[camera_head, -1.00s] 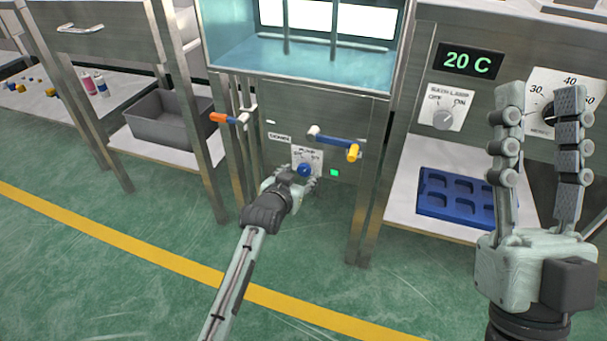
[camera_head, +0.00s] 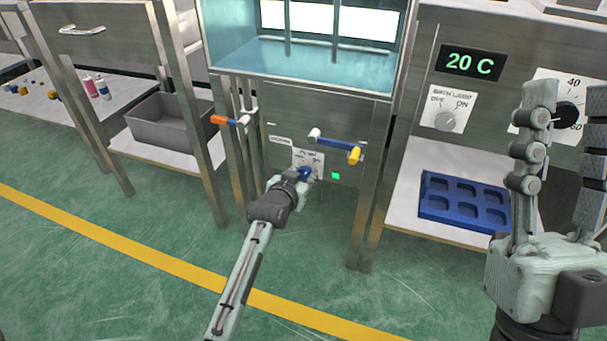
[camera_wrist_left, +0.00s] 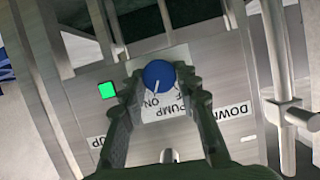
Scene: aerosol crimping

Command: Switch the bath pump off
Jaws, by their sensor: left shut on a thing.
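The pump knob (camera_head: 306,172) is blue and sits on a white label plate (camera_head: 316,159) on the bath's front panel. In the left wrist view the knob (camera_wrist_left: 159,74) lies between my left fingertips, and its white pointer line points toward the ON lettering. My left gripper (camera_head: 302,178) is shut on the knob; in the head view it partly covers the knob and label. A lit green lamp (camera_head: 336,176) is beside the plate and also shows in the left wrist view (camera_wrist_left: 107,90). My right gripper (camera_head: 568,105) is open and empty at the right.
A blue-and-yellow valve handle (camera_head: 338,145) sticks out just above the knob, and an orange-handled valve (camera_head: 222,119) is to the left. The water bath (camera_head: 330,62) is above. A blue tray (camera_head: 432,205) lies on the right shelf, below a bath lamp knob (camera_head: 446,121).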

